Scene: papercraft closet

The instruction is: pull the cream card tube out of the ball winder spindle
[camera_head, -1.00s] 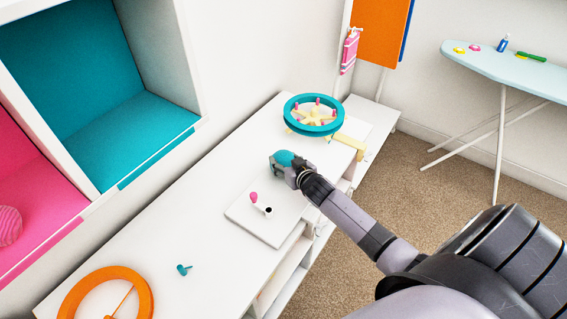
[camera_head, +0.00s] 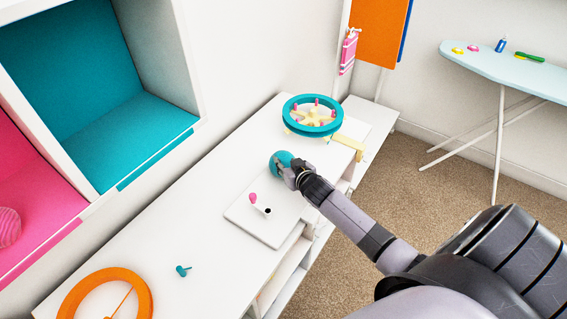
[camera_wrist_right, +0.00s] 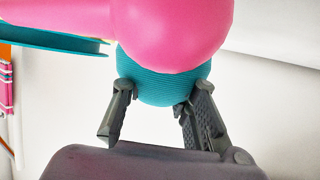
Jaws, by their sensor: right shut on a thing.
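My right gripper (camera_head: 278,168) is shut on a round teal ball (camera_head: 283,160) above the white table. In the right wrist view the ball (camera_wrist_right: 163,88) has fine ribs like wound yarn, and the two fingers (camera_wrist_right: 160,105) sit against its sides. A big pink rounded shape (camera_wrist_right: 172,30) covers its upper part there. I cannot make out the cream card tube; it may be hidden. A pale plate (camera_head: 245,222) with a pink knob (camera_head: 253,198) and a dark-ended white post (camera_head: 262,207) lies near the gripper; it may belong to the ball winder. My left gripper is not in view.
A teal ring with cream spokes and pink pegs (camera_head: 312,101) stands behind the gripper. An orange ring (camera_head: 143,287) and a small teal peg (camera_head: 183,270) lie at the table's front left. The table (camera_head: 190,225) between is clear. Cubbies (camera_head: 150,130) stand at left.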

